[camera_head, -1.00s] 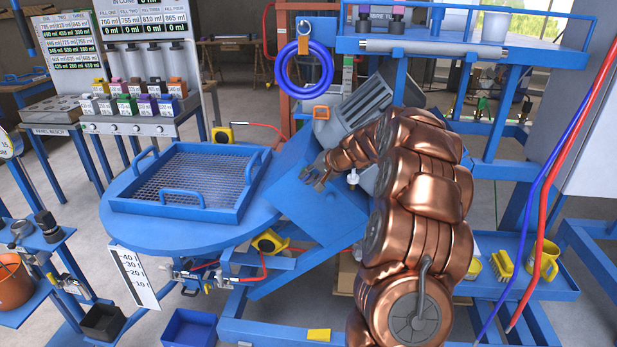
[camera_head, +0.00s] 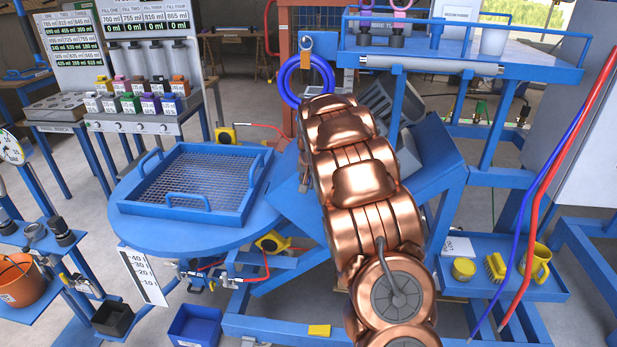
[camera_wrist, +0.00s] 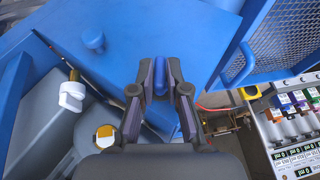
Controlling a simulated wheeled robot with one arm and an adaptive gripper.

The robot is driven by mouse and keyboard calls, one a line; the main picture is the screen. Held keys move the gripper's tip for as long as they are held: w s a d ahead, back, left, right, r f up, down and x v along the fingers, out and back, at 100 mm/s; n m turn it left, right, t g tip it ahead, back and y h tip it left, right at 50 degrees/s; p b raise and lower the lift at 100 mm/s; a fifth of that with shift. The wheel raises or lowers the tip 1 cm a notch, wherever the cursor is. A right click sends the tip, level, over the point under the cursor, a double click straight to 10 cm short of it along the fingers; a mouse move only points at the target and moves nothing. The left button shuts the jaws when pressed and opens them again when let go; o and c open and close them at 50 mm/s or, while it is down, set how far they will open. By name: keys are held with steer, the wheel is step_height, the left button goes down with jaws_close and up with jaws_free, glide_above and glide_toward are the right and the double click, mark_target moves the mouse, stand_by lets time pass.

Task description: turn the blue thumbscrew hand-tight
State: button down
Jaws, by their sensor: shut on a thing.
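In the wrist view my gripper (camera_wrist: 161,72) is shut on a narrow blue part, which I take to be the blue thumbscrew (camera_wrist: 160,86). The fingers cover its sides, and its blue blends with the blue panel (camera_wrist: 112,65) behind it, so its angle and seating are hard to tell. A separate round blue knob (camera_wrist: 93,39) stands on the panel to the left of the fingers. In the head view my copper arm hides the gripper and the thumbscrew.
A blue mesh tray (camera_head: 190,185) lies on the round blue table left of my arm. A blue ring (camera_head: 307,80) hangs behind the arm. A white fitting (camera_wrist: 71,96) is left of the gripper. Red and blue hoses run at the right of the head view.

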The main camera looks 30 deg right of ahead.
steer(key=shift+w+a+f+n+g+h+b, duration=0.15)
steer(key=shift+n+g+h+b, duration=0.25)
steer(key=shift+g+h, duration=0.45)
steer(key=g+h+b, duration=0.2)
steer(key=h+b, duration=0.1)
steer(key=shift+w+a+f+n+b, duration=0.2)
steer(key=shift+n+b, duration=0.1)
steer(key=shift+a+n+g+h+b, duration=0.15)
steer(key=shift+n+g+h+b, duration=0.35)
steer(key=shift+g+h, duration=0.8)
steer(key=shift+r+h, duration=0.1)
steer(key=shift+h, duration=0.25)
steer(key=c, duration=1.2)
jaws_free()
